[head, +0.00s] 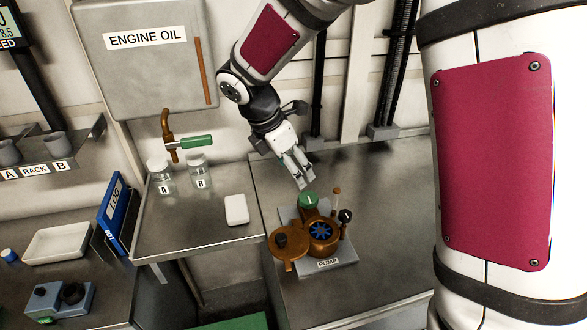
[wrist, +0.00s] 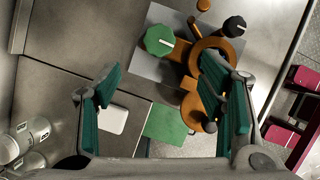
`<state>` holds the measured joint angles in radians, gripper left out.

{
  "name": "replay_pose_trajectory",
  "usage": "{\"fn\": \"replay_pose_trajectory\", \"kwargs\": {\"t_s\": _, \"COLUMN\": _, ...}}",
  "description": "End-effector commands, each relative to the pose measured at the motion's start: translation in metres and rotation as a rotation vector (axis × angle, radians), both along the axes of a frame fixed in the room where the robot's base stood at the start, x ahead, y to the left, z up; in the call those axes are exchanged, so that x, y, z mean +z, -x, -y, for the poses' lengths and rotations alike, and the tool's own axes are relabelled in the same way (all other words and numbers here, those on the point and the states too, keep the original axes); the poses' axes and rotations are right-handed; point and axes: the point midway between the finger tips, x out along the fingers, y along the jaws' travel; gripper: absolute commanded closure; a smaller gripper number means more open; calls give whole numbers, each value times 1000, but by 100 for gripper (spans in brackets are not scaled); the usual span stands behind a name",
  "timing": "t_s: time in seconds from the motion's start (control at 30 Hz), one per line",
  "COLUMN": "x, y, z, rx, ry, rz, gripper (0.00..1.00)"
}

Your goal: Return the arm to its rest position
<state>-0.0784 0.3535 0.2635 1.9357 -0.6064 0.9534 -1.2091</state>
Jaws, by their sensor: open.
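My gripper (head: 301,174) hangs over the metal bench, just above and behind the pump. Its fingers are apart and nothing is between them. In the wrist view my gripper (wrist: 165,100) shows two green-padded fingers spread wide. The pump (head: 318,236) is a copper-coloured body on a grey plate, with a green knob (head: 309,200) and black knobs. In the wrist view the pump's green knob (wrist: 159,40) lies beyond the fingertips, and the right finger covers part of the pump. My arm reaches down from the top of the head view, bent at the wrist.
Jars A (head: 162,173) and B (head: 199,172) stand under the engine oil tank's (head: 146,50) tap. A white block (head: 236,209) lies on the lower shelf. A blue LOG binder (head: 113,212) and white tray (head: 58,243) are at the left. The bench (head: 400,200) right of the pump is clear.

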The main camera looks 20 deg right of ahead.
Motion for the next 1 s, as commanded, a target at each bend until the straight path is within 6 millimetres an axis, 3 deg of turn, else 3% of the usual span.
{"fn": "replay_pose_trajectory", "kwargs": {"t_s": 0.2, "x": 1, "y": 0, "z": 0, "rx": -2, "ry": -1, "rz": 2, "gripper": 37}}
{"fn": "replay_pose_trajectory", "kwargs": {"t_s": 0.37, "x": 29, "y": 20, "z": 12, "rx": -155, "ry": -38, "rz": 81, "gripper": 37}}
{"fn": "replay_pose_trajectory", "kwargs": {"t_s": 0.7, "x": 102, "y": 111, "z": 44, "rx": -770, "ry": -250, "rz": 351, "gripper": 37}}
{"fn": "replay_pose_trajectory", "kwargs": {"t_s": 1.0, "x": 130, "y": 195, "z": 55, "rx": -1330, "ry": -525, "rz": 526, "gripper": 37}}
